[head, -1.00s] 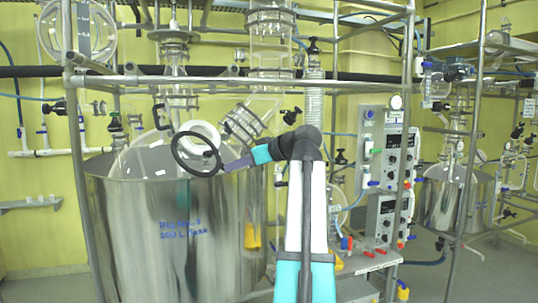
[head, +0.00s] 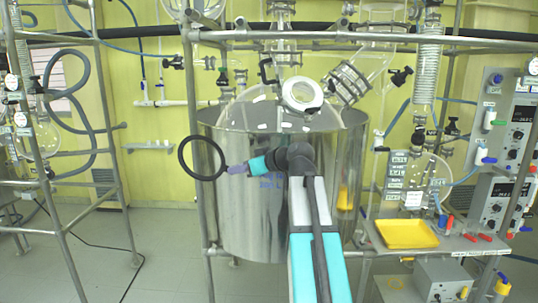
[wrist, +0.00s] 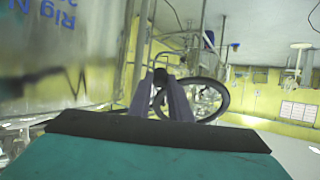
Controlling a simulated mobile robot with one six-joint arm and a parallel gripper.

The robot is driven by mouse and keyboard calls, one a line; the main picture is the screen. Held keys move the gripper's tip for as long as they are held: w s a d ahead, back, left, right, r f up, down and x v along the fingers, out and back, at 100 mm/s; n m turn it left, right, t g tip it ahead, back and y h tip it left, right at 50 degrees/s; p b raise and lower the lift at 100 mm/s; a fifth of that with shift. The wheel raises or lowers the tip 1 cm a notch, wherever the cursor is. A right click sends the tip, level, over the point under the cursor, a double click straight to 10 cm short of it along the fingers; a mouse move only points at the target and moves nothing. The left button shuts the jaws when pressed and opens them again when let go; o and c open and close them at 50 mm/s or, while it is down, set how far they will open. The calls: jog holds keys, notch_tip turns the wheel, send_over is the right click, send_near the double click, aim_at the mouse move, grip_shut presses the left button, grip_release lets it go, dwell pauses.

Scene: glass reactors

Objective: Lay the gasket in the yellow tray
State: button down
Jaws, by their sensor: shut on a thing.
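The gasket (head: 183,163) is a black ring. My gripper (head: 230,170) is shut on its right edge and holds it upright in the air, in front of and to the left of the steel tank. In the wrist view the ring (wrist: 226,100) shows beyond the two finger tips (wrist: 172,98), which close on its near side. The yellow tray (head: 406,234) lies on a grey shelf at the right, low in the head view. It looks empty, and my gripper is well to the left of it. The tray does not show in the wrist view.
The large steel tank (head: 262,215) with glassware on top stands behind my arm. Frame poles (head: 202,190) flank it. The shelf (head: 455,243) holding the tray has a glass vessel (head: 413,200) and control boxes (head: 508,150) close by. Open floor (head: 165,270) lies at the left.

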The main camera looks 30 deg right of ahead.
jog(key=w+a+f+m+h, duration=0.1)
jog(key=w+a+f, duration=0.1)
jog(key=a+f, duration=0.3)
jog(key=w+a+f+m+h, duration=0.1)
jog(key=a+f, duration=0.3)
jog(key=a, duration=0.8)
jog(key=w+a+f+m+h, duration=0.1)
jog(key=w+a+f, duration=0.3)
jog(key=a, duration=0.4)
jog(key=shift+a+f+t+h, duration=0.35)
jog(key=shift+f+h, duration=0.15)
jog(key=shift+f, duration=0.35)
jog(key=shift+s, duration=0.15)
